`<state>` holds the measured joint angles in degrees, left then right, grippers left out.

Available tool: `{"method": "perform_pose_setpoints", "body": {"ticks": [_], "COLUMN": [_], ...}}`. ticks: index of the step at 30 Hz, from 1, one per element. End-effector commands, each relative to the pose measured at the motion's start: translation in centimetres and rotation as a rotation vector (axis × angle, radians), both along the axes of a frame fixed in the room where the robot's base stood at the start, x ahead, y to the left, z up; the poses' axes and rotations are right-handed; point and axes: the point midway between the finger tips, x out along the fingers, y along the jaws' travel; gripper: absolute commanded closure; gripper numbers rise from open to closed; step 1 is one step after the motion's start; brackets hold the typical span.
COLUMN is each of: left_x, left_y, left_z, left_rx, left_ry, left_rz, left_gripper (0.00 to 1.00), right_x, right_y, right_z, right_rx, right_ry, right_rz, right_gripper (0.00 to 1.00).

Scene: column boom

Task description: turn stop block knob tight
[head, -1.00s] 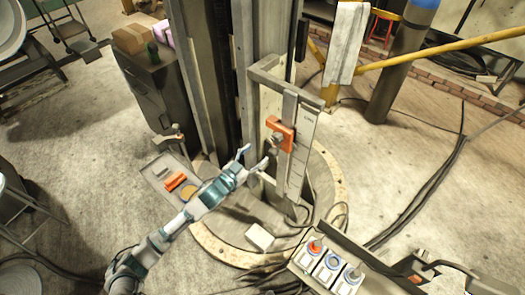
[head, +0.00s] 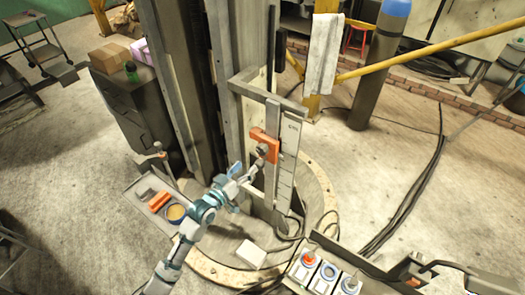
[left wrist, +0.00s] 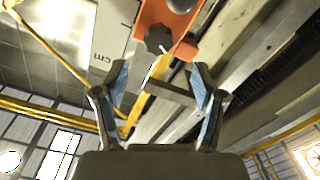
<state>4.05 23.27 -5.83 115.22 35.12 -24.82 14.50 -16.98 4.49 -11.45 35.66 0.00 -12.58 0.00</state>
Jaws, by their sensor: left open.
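The orange stop block (head: 265,138) sits on the upright rail beside the column; it also shows at the top of the left wrist view (left wrist: 181,18). Its dark lobed knob (head: 262,150) faces my left gripper. In the left wrist view the knob (left wrist: 158,40) lies just past the fingertips, roughly centred between them. My left gripper (head: 248,172) is open and empty, below the knob in the head view; its two fingers (left wrist: 159,75) stand apart. I see no contact between fingers and knob. My right gripper is not in view.
A pale scale plate (head: 287,165) runs down beside the block. A grey bracket (head: 268,93) juts out above. A tray (head: 150,212) with an orange piece stands left of the rail. A control box (head: 318,272) with several knobs is at the lower right. Cables lie on the floor.

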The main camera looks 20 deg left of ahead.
Motion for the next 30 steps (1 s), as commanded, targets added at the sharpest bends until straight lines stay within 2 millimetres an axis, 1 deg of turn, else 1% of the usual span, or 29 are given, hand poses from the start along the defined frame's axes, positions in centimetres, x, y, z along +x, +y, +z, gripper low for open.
{"method": "perform_pose_setpoints", "body": {"ticks": [1, 6, 9, 12, 15, 18, 26, 29, 30], "left_x": [1.2, 4.9, 6.7, 8.1, 8.9, 9.3, 9.4, 9.4, 9.4], "left_y": [-0.5, -1.7, -2.4, -2.9, -3.2, -3.4, -3.4, -3.4, -3.4], "left_z": [0.2, 0.2, 0.2, 0.1, 0.0, 0.0, 0.0, 0.0, 0.0], "left_rx": [-0.002, 0.0, -0.001, 0.001, 0.001, 0.001, 0.002, 0.002, 0.002], "left_ry": [-0.002, -0.001, -0.002, 0.0, -0.001, -0.001, -0.002, -0.001, -0.001], "left_rz": [0.0, 0.0, 0.0, 0.0, 0.0, 0.0, 0.0, 0.0, 0.0], "left_gripper": [0.3, 0.3, 0.3, 0.3, 0.3, 0.3, 0.3, 0.53, 0.63], "right_x": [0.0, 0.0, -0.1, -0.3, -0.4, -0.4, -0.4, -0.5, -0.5], "right_y": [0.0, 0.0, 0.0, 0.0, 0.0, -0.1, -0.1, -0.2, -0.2], "right_z": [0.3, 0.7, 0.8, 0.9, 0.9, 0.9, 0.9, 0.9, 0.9], "right_rx": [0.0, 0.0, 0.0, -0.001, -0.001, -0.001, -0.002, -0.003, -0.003], "right_ry": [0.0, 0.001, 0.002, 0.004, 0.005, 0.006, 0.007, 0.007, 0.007], "right_rz": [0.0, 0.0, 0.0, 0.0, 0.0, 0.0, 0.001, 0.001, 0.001], "right_gripper": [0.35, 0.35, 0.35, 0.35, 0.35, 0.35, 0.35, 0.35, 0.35]}}
